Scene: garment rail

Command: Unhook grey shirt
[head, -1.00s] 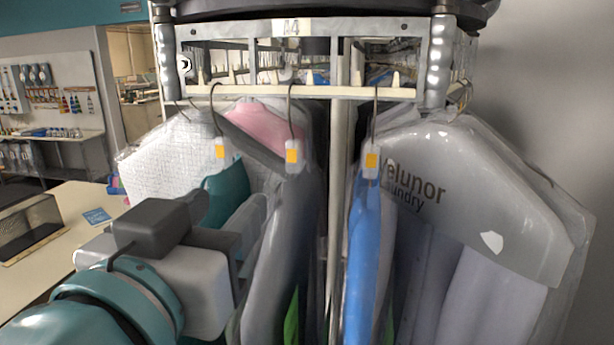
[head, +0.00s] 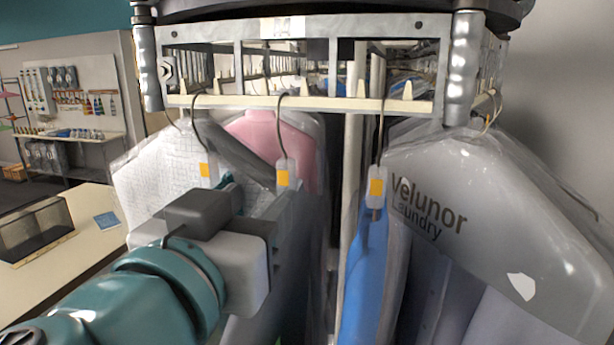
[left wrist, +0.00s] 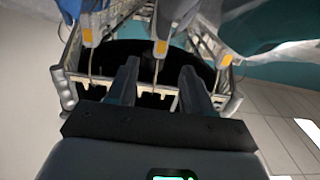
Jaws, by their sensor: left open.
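The grey shirt (head: 306,262) hangs from the middle front hanger (head: 283,140), whose hook is over the cream rail (head: 335,104) and whose neck carries a yellow-orange tag (head: 283,178). My left gripper (head: 288,210) is open, in front of the shirt and just below that tag, and hides part of the shirt. In the left wrist view, which looks upside down, the open fingers (left wrist: 158,90) stand apart with the middle hanger's tag (left wrist: 161,47) in line with the gap. I cannot tell whether they touch anything. My right gripper is out of view.
A blue garment (head: 362,275) hangs close to the right, and a bagged garment marked Velunor Laundry (head: 480,190) beyond it. A white bagged garment (head: 150,185) hangs to the left. A table (head: 95,262) stands at the left with a dark box (head: 35,230).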

